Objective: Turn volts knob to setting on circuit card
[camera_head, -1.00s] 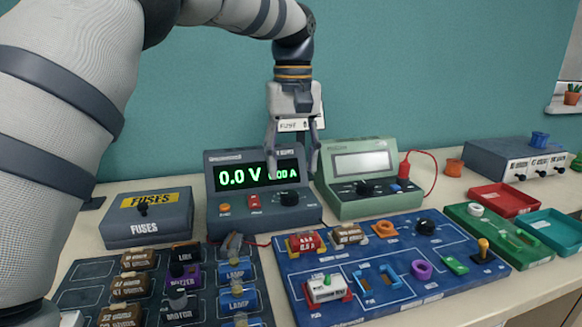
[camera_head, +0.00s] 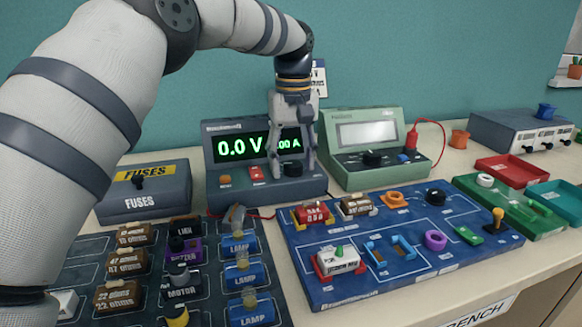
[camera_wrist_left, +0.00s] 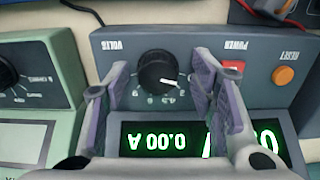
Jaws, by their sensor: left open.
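The dark grey power supply (camera_head: 222,182) stands at the back of the bench, its display reading 0.0 V and 0.00 A. Its black volts knob (camera_head: 293,168) is partly behind my left gripper (camera_head: 292,172). In the left wrist view the volts knob (camera_wrist_left: 157,70) shows upside down, its white pointer towards the lower right, amid printed numbers. My left gripper (camera_wrist_left: 150,88) is open, with one finger to each side of the knob in that view; I cannot tell whether they touch it. A white card (camera_head: 319,78) on the wall is mostly hidden behind my wrist. My right gripper is out of view.
A green meter (camera_head: 365,175) stands close to the right of the supply, and a fuses box (camera_head: 145,205) to its left. A blue circuit board (camera_head: 340,285) and a parts board (camera_head: 210,225) lie in front. Coloured trays (camera_head: 507,170) are at right.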

